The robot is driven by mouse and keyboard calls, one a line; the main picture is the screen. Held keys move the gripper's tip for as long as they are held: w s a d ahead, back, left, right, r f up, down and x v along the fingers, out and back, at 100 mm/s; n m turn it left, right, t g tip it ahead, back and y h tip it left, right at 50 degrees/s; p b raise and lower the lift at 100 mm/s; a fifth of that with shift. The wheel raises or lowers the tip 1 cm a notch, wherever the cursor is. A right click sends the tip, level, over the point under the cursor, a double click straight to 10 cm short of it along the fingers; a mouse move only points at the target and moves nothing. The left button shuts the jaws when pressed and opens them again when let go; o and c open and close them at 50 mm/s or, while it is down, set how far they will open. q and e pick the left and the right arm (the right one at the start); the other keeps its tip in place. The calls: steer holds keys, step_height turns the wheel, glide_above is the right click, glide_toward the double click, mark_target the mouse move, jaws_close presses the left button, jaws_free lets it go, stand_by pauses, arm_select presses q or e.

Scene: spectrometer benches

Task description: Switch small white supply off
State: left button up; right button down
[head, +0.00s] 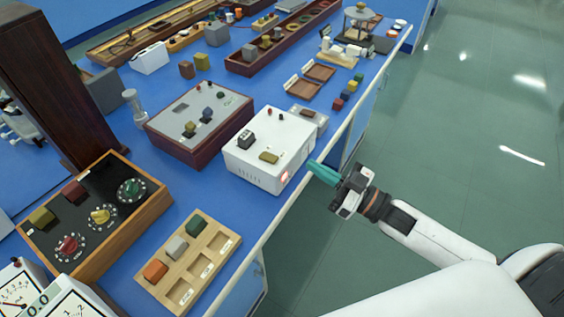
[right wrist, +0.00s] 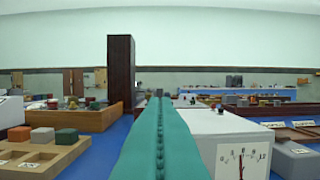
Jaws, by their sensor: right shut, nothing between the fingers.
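The small white supply (head: 245,160) stands at the bench's near edge in the head view, with a small block and knobs on top. My right gripper (head: 322,173) has teal fingers that are shut and empty. It is just off the bench edge, to the right of the supply and apparently short of it. In the right wrist view the fingers (right wrist: 162,135) hide part of a white box with a dial meter (right wrist: 242,160), apparently this supply. The switch's position cannot be read. My left gripper is out of view.
A pale rail (head: 345,127) runs along the bench edge between gripper and supply. A dark red-sided box (head: 200,115) stands behind the supply. A wooden tray with coloured blocks (head: 223,243) lies at lower left. The green floor at right is clear.

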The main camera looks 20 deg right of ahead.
steer(key=shift+r, duration=0.15)
step_height(320, 180, up, 2)
steer(key=p, duration=0.2)
glide_above(282, 164)
steer(key=shift+w+a, duration=0.3)
steer(key=shift+w, duration=0.1)
steer(key=f, duration=0.3)
steer(key=shift+s+d, duration=0.2)
steer(key=shift+s, duration=0.05)
steer(key=shift+s+d+f, duration=0.1)
steer(key=shift+s+f, duration=0.05)
steer(key=shift+f, duration=0.45)
